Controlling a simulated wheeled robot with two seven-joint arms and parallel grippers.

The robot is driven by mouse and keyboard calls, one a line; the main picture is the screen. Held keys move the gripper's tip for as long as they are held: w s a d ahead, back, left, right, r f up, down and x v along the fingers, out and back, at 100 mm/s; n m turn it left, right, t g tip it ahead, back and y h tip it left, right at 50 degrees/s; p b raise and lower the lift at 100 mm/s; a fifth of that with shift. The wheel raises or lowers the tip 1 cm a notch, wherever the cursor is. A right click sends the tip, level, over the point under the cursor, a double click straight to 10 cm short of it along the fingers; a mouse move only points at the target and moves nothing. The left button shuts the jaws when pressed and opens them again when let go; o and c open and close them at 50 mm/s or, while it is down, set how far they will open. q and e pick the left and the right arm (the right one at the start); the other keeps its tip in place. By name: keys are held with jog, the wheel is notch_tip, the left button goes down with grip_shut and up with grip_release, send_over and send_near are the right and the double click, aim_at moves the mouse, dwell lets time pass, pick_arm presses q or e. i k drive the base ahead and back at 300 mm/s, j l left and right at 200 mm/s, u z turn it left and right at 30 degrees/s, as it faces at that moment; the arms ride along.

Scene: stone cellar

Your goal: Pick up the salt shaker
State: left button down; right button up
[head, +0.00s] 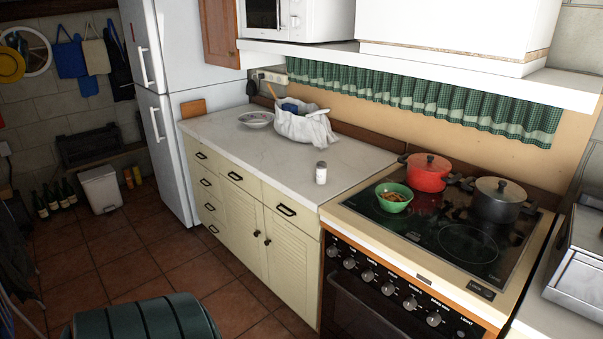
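The salt shaker (321,173) is a small white cylinder with a greyish top. It stands upright on the light countertop (265,152), towards the counter's right end near the stove. Nothing touches it, and free counter surface surrounds it. Neither of my grippers shows in the head view.
Left of the shaker are a white cloth bag (305,129) and a plate (256,119). To its right, the stove (467,243) holds a green bowl (394,197), a red pot (428,173) and a dark pot (497,201). A shelf (430,75) overhangs the back.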

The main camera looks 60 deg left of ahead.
aim_at(322, 171)
jog(key=u, duration=1.65)
